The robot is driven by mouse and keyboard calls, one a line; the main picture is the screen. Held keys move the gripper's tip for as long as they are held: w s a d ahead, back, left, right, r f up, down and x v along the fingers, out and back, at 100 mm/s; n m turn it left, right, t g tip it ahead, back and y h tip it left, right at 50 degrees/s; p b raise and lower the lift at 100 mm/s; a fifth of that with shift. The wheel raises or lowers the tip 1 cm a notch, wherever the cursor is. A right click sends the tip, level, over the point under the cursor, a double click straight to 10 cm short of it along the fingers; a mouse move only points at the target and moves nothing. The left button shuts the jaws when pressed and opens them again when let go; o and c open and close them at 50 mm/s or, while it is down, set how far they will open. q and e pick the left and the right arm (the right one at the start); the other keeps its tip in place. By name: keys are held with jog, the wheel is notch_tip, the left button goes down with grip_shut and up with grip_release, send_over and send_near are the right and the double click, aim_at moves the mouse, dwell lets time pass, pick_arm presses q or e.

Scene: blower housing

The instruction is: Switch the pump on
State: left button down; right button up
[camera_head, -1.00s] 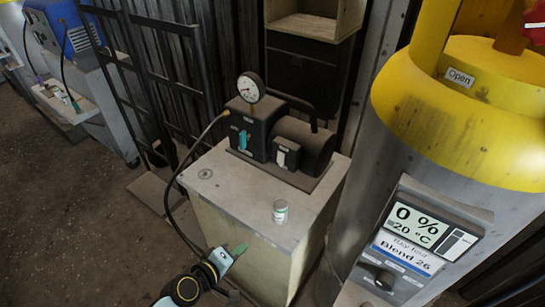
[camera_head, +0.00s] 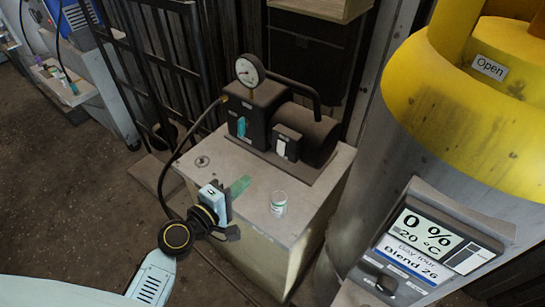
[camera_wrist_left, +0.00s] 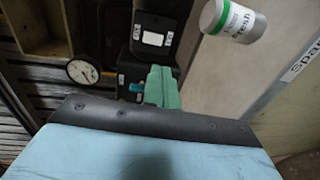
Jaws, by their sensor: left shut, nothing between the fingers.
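The black pump (camera_head: 305,133) sits on a pale cabinet (camera_head: 250,165). A white switch plate (camera_head: 281,148) is on a small box on its front, and it also shows in the wrist view (camera_wrist_left: 153,38). I cannot tell the switch's position. A teal lever (camera_head: 241,127) and a round gauge (camera_head: 250,71) are on the pump's left part. My left gripper (camera_head: 243,184) is shut and empty, above the cabinet top in front of the pump, apart from the switch. Its green fingers (camera_wrist_left: 161,86) point toward the pump in the wrist view, partly covering its lower front. My right gripper is out of view.
A dark hose (camera_head: 188,144) runs from the pump down the cabinet's left side. A large grey and yellow cylinder (camera_head: 440,150) stands to the right. A black rack (camera_head: 150,70) is behind left.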

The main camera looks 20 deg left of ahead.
aim_at(280, 152)
pick_arm(q)
jog(key=x, duration=1.1)
jog(key=shift+w, duration=0.15)
jog(key=shift+w+d, duration=0.25)
jog(key=shift+w, duration=0.25)
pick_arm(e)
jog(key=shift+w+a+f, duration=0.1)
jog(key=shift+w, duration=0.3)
pick_arm(q)
jog(key=shift+f, duration=0.1)
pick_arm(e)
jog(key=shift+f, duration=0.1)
